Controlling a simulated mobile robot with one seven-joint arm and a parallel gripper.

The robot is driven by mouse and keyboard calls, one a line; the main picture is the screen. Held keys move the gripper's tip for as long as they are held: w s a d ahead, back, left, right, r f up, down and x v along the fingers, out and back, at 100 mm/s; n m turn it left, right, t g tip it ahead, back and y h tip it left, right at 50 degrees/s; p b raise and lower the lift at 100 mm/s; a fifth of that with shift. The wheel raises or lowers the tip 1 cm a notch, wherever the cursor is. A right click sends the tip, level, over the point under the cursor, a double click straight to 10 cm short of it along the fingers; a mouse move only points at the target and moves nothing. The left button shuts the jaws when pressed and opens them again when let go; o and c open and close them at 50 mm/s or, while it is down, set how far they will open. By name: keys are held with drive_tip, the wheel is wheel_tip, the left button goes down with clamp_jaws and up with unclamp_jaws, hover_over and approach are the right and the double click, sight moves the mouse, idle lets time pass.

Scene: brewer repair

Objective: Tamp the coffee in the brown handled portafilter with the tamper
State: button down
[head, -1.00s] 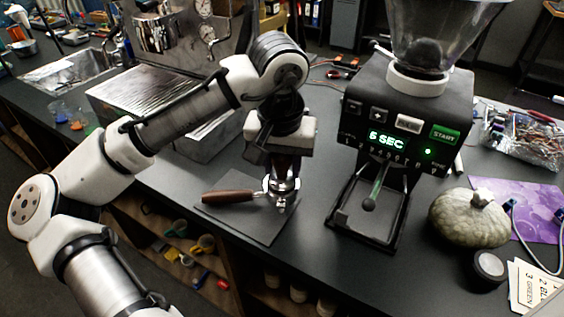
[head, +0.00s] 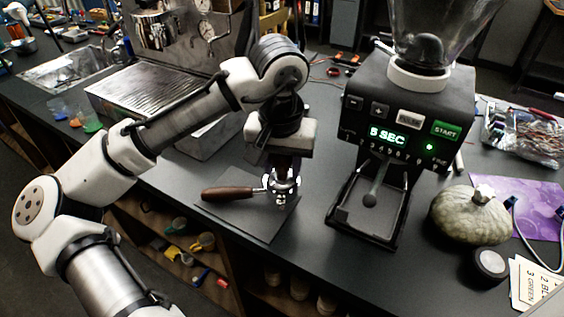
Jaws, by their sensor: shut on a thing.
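The brown handled portafilter (head: 228,193) lies on a dark square mat (head: 262,226) near the counter's front edge, its handle pointing left. Its metal basket end is at the right, under my gripper (head: 283,172). My gripper points down and is shut on the tamper, mostly hidden between the fingers. The tamper's lower end is at or in the basket; I cannot tell how deep it sits. The coffee in the basket is hidden.
A black grinder (head: 402,130) reading "5 SEC" stands right of the mat. A steel espresso machine (head: 170,50) stands behind my arm. Open shelves lie below the counter.

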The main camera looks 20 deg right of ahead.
drive_tip(key=shift+f, duration=0.5)
idle(0.4)
idle(0.5)
drive_tip(key=c, duration=1.2)
unclamp_jaws()
drive_tip(key=shift+c, duration=0.2)
drive_tip(key=shift+r+p, duration=0.3)
drive_tip(key=shift+p, duration=0.05)
drive_tip(key=shift+r+p, duration=0.8)
drive_tip(key=shift+r, duration=0.1)
